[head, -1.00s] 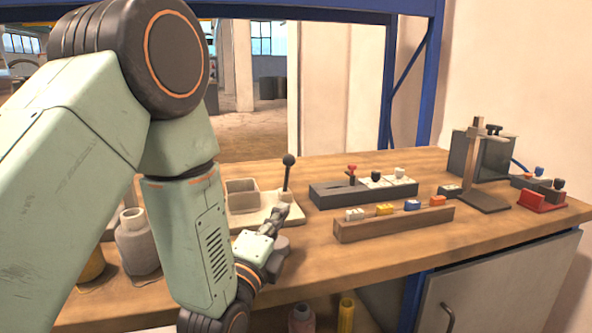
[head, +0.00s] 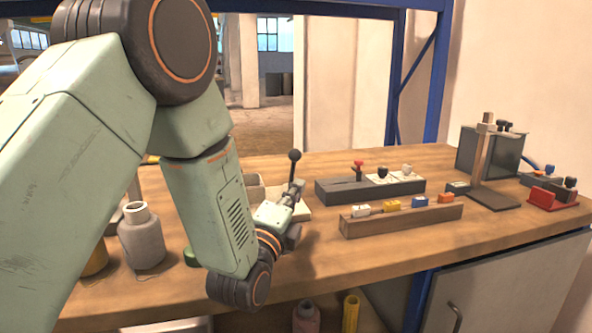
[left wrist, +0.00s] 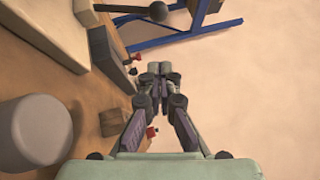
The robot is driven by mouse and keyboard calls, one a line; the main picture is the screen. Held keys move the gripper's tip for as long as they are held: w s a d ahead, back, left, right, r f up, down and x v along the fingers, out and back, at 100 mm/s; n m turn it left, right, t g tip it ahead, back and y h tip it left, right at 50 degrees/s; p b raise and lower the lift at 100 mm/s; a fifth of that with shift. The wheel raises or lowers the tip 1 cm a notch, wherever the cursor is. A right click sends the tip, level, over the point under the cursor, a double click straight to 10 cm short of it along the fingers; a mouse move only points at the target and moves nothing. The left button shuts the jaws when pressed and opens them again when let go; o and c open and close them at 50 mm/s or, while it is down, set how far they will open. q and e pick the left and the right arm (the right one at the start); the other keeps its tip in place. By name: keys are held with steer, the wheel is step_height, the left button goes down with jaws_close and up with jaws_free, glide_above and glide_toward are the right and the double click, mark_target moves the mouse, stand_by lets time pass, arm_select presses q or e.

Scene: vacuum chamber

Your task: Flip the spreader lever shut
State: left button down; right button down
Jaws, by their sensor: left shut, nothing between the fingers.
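The lever (head: 294,160) is a thin dark rod with a black ball on top, standing roughly upright on a pale base plate (head: 304,209). In the left wrist view its black ball (left wrist: 158,11) is at the top, with its rod coming in from the left. My left gripper (head: 299,185) is shut and empty, beside the lever's rod and lower than the ball. In the left wrist view its fingertips (left wrist: 159,68) are together, apart from the ball. My forearm hides much of the base plate. My right gripper is not in view.
A dark block with small levers (head: 345,190) and a wooden rack with coloured pieces (head: 400,219) stand to the right. A stand (head: 487,165) is farther right. A grey bottle (head: 142,240) is at left. Front bench wood is clear.

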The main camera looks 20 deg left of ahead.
mark_target(299, 156)
arm_select(q)
steer(key=w+a+r+b, duration=0.1)
steer(key=w+a+r, duration=0.1)
steer(key=w, duration=0.5)
steer(key=shift+w+a, duration=0.15)
steer(key=shift+a, duration=0.4)
steer(key=shift+r, duration=0.1)
steer(key=shift+w+a+r+n+g+p, duration=0.3)
steer(key=shift+r+n+g+p, duration=0.15)
steer(key=shift+p, duration=0.95)
steer(key=w+a+r+n+g+p, duration=0.3)
steer(key=w+a+n+g+p, duration=0.1)
steer(key=p, duration=1.3)
steer(key=w+a+g, duration=0.1)
steer(key=w+g, duration=0.1)
steer(key=w, duration=0.1)
steer(key=shift+a+h, duration=0.3)
steer(key=shift+w, duration=0.1)
